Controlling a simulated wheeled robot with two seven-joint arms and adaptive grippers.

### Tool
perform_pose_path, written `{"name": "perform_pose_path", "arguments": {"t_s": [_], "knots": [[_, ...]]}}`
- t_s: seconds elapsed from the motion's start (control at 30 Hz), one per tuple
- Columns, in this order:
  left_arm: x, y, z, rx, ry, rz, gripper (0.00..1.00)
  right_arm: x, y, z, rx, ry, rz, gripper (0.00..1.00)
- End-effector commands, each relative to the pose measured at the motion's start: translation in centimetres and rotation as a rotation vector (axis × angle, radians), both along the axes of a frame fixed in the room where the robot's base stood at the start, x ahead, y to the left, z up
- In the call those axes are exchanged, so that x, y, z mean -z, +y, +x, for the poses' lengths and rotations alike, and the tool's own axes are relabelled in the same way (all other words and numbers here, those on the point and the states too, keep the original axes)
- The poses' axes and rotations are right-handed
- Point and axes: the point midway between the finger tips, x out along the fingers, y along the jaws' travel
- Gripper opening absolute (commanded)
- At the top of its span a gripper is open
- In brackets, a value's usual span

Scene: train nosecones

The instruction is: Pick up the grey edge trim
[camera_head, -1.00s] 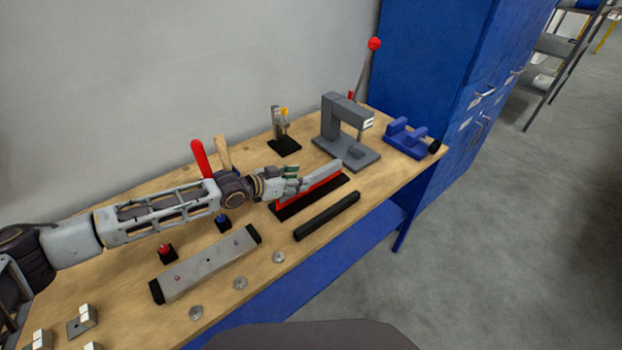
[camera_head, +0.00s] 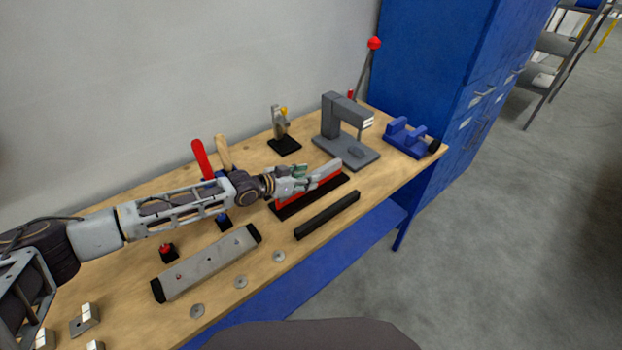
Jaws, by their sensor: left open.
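The grey edge trim (camera_head: 328,168) appears as a light grey strip along the top of a red holder (camera_head: 325,184) on a black base, at the middle of the bench. My left gripper (camera_head: 305,175) comes in from the left at the near-left end of the strip. Its jaws are open and hide that end of the strip and part of the holder. I cannot tell whether the fingers touch the strip. My right gripper is not in view.
A black bar (camera_head: 327,216) lies in front of the holder, and a long grey metal bar (camera_head: 208,262) lies to its left. A grey press (camera_head: 345,135) and a blue vise (camera_head: 408,138) stand behind and right. Upright red and wooden handles stand behind my left forearm.

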Motion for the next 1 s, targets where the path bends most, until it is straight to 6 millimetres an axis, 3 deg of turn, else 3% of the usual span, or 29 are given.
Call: {"name": "perform_pose_path", "arguments": {"t_s": [0.07,0.37,0.77,1.0], "knots": [[0.0,0.0,0.0,0.000,0.000,0.000,0.39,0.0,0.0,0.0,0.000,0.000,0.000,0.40],[0.0,0.0,0.0,0.000,0.000,0.000,0.01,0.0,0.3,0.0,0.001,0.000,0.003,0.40],[-0.4,0.0,0.0,0.000,-0.001,-0.002,0.00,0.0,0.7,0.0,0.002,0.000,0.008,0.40],[-2.3,0.0,0.1,0.000,-0.004,-0.001,0.00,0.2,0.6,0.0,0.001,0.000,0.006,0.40]]}}
